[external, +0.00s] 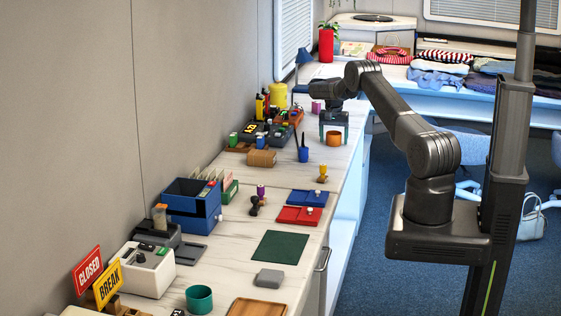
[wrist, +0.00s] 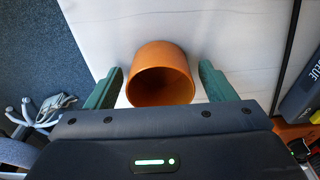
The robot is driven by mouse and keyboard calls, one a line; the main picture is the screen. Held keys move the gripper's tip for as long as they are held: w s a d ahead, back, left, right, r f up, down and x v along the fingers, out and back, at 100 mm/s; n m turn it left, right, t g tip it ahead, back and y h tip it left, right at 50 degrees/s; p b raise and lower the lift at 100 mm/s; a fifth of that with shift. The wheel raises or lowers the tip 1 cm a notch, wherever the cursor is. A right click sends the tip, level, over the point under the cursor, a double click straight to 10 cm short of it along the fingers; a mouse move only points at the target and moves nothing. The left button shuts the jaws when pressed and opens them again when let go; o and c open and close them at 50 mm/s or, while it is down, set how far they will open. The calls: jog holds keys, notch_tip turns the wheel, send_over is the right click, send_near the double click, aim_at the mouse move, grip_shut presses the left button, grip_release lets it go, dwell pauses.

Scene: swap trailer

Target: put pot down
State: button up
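The orange pot (external: 334,139) stands on the white counter near its right edge, toward the far end. In the wrist view the pot (wrist: 161,58) shows its open, empty mouth toward the camera. My gripper (external: 334,134) is over the pot, pointing down. Its green fingers (wrist: 161,75) are spread on either side of the pot, with a gap showing on both sides. The gripper is open and does not hold the pot. Whether the pot's base is flat on the counter is hard to see.
A blue cup with a brush (external: 303,154) stands left of the pot. Dark boxes with bottles (external: 268,132) are farther left. The counter's right edge and blue floor (wrist: 40,60) lie close by.

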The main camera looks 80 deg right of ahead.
aim_at(333, 145)
notch_tip(333, 145, up, 12)
jog(key=a+b, duration=0.1)
jog(key=shift+a+r, duration=0.15)
jog(key=shift+a, duration=0.1)
dwell(0.4)
